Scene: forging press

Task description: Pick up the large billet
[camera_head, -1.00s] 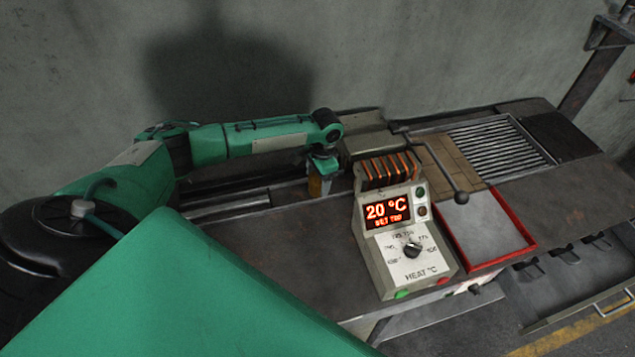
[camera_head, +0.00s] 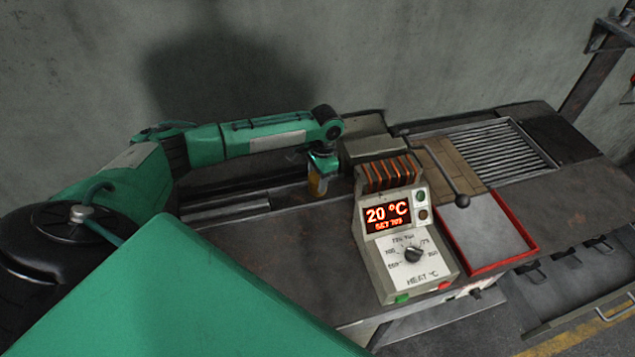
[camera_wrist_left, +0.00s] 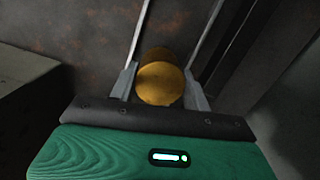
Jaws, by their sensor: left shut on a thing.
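A golden-brown round billet (camera_wrist_left: 160,80) sits between the two fingers of my left gripper (camera_wrist_left: 162,92) in the left wrist view, its round end facing the camera. The left gripper is shut on it. In the head view, the left gripper (camera_head: 321,178) points down at the bench, left of the heater box, with the billet (camera_head: 316,187) showing as a small orange-brown piece at its fingers. I cannot tell whether the billet touches the bench. My right gripper is not seen.
The heater control box (camera_head: 405,245) reads 20 °C and stands just right of the gripper. A red-rimmed tray (camera_head: 535,249), a lever with a ball knob (camera_head: 462,200) and a slatted grate (camera_head: 492,148) lie further right. Metal rails (camera_head: 225,207) run to the left.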

